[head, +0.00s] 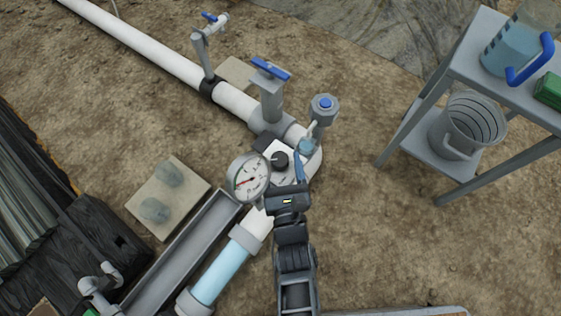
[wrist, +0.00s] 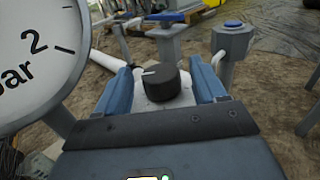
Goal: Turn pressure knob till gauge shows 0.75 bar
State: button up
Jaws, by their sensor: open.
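The black pressure knob (wrist: 164,84) sits on a pale housing, with a white pointer mark on its top. In the head view the knob (head: 280,159) is just right of the gauge. In the wrist view only part of the gauge face (wrist: 35,55) shows, with "2" and "bar", and no needle. My gripper (wrist: 165,88) is open, with its blue fingers on either side of the knob and visible gaps; whether they touch it I cannot tell.
A blue-handled valve (head: 271,69) and a grey blue-capped fitting (head: 323,108) stand behind the knob on the white pipe (head: 150,47). A grey stand (head: 470,75) with a jug and a bucket is at right. Bare soil lies between.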

jog(key=s+p, duration=0.2)
jog(key=s, duration=0.5)
jog(key=shift+s+d, duration=0.35)
jog(key=shift+d, duration=0.1)
